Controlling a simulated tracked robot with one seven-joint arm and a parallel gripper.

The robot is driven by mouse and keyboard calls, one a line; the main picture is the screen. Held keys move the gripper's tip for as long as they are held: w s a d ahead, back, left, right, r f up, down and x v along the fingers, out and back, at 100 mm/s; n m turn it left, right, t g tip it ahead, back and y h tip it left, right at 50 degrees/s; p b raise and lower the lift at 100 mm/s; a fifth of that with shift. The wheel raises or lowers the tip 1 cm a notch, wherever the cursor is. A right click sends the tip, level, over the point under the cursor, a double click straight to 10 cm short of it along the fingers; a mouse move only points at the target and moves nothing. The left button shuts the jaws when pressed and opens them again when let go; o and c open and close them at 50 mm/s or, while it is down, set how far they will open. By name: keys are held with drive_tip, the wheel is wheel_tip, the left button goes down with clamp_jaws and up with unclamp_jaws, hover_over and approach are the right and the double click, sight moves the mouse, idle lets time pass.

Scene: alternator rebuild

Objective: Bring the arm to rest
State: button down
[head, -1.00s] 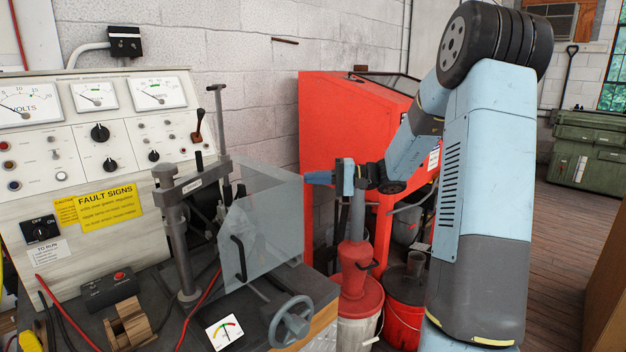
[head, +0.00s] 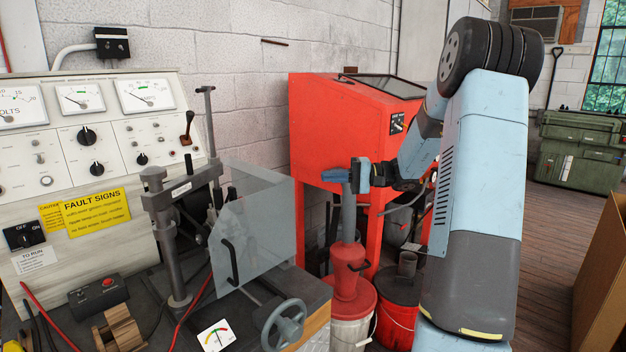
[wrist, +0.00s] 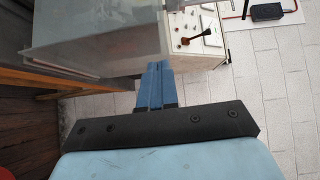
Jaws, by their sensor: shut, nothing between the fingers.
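My gripper (head: 338,175) is shut and empty in the head view, at the end of my folded arm. It points left, in front of the red cabinet and above the red bucket pump. In the wrist view the two blue fingers (wrist: 155,88) lie together with nothing between them. Beyond them are the clear guard and part of the test bench, with free air around the fingertips.
The clear guard (head: 255,225) stands on the bench left of my gripper, above a grey handwheel (head: 284,325). The red cabinet (head: 335,125) is behind. A red pump (head: 347,270) on a bucket stands below. A cardboard box (head: 600,285) is at right.

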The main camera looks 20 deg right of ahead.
drive_tip(key=v, duration=0.6)
drive_tip(key=s+a+r+n+g+h, duration=0.15)
drive_tip(key=s+a+g+h, duration=0.5)
drive_tip(key=s+a, duration=0.8)
drive_tip(key=s+r+n+t+h, duration=0.1)
drive_tip(key=s+t+h, duration=0.6)
drive_tip(key=s, duration=1)
drive_tip(key=r+h, duration=0.1)
drive_tip(key=h, duration=0.2)
drive_tip(key=shift+n, duration=0.35)
drive_tip(key=shift+s+d+h, duration=0.1)
drive_tip(key=shift+h, duration=0.15)
